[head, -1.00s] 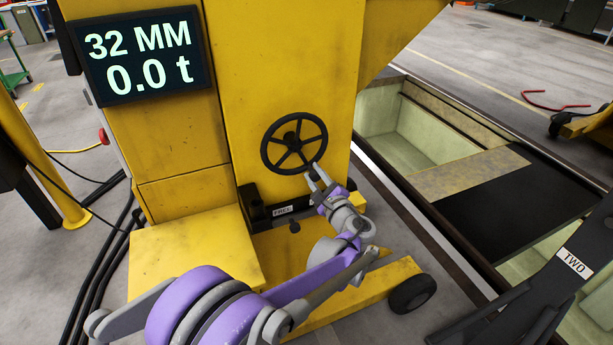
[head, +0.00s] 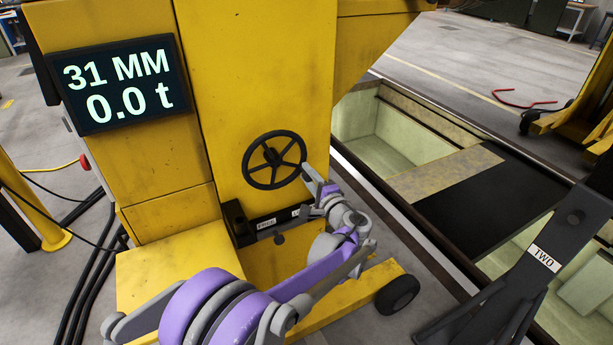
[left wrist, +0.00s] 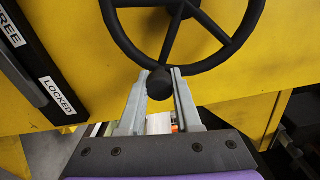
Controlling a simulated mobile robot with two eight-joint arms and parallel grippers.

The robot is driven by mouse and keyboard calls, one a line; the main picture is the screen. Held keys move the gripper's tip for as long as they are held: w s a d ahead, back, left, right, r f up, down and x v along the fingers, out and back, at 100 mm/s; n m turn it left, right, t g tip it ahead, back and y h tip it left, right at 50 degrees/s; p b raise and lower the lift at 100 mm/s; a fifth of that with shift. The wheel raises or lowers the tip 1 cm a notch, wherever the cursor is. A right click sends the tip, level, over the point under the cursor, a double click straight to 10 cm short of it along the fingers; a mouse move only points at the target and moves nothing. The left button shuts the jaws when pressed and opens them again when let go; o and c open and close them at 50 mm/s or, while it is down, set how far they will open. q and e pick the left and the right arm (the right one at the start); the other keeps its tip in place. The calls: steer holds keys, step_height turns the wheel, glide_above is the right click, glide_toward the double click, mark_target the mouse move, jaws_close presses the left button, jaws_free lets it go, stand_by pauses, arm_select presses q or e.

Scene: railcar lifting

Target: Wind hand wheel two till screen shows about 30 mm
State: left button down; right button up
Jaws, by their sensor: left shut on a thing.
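The black hand wheel (head: 272,156) is mounted on the front of the yellow column. It also shows at the top of the left wrist view (left wrist: 183,9). The screen (head: 118,84) at upper left reads 31 MM and 0.0 t. My left gripper (head: 310,174) is at the wheel's lower right rim. In the left wrist view the round black knob (left wrist: 160,84) on the rim sits between my fingers, and they are shut on it. My right gripper is not in view. A plate reading TWO (head: 545,258) is on a dark stand at right.
Below the wheel is a black lock bar (head: 238,224) with a FREE label (head: 266,224); a LOCKED label (left wrist: 58,95) shows in the left wrist view. A yellow foot with a black caster (head: 397,294) juts out below. An open pit (head: 385,135) lies to the right.

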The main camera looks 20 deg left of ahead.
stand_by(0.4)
arm_select(q)
steer(key=c, duration=0.6)
jaws_free()
steer(key=shift+d, duration=0.1)
steer(key=v, duration=1)
steer(key=shift+s+d, duration=0.2)
steer(key=shift+s, duration=0.1)
